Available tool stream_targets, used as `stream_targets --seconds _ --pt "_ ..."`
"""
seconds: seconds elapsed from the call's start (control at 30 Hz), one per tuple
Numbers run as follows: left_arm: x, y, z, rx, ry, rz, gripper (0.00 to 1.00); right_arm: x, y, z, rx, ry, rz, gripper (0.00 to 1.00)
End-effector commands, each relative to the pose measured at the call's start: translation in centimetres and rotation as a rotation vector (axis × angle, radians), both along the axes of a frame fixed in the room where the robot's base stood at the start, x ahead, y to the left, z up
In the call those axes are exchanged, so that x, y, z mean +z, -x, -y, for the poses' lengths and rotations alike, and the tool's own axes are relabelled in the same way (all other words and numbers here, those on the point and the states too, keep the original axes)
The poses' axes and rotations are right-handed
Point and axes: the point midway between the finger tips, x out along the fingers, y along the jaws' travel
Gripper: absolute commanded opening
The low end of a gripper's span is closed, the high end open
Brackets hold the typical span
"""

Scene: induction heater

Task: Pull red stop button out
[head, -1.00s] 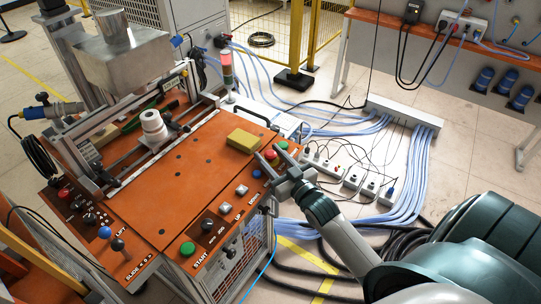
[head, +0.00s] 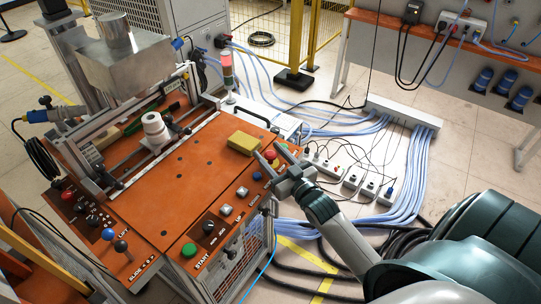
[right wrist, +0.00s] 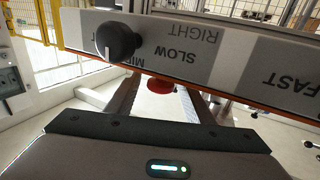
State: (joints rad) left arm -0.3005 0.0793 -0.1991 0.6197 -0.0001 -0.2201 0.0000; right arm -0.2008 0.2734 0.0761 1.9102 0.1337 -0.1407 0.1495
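The red stop button (head: 270,154) is at the right end of the orange console's (head: 195,165) control row in the head view. My right gripper (head: 273,155) is open at that end, its two fingers spread on either side of the button. In the right wrist view the red button (right wrist: 159,86) shows between the open fingers (right wrist: 160,98), partly hidden by the console's edge. I cannot tell whether a finger touches it. My left gripper is not in view.
A yellow block (head: 243,142) lies on the console close to the fingers. A blue button (head: 257,175), a green button (head: 189,250) and a black knob (right wrist: 118,40) are nearby. Cables and a power strip (head: 353,179) lie on the floor to the right.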

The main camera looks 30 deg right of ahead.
Motion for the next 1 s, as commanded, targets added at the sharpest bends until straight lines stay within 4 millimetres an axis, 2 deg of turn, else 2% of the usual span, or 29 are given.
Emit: stream_targets --seconds 0.27,0.47,0.67,1.0 --pt "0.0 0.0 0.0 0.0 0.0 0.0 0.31 -0.3 0.1 0.0 0.0 -0.001 -0.005 0.47" --pt "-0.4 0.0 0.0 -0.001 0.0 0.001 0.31 -0.4 1.1 0.0 0.0 -0.001 -0.006 0.47" --pt "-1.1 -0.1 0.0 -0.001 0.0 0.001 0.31 -0.6 3.5 -0.1 0.0 -0.001 -0.007 0.47" --pt "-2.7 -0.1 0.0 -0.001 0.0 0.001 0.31 -0.6 9.5 -0.1 0.0 -0.001 -0.007 0.47"
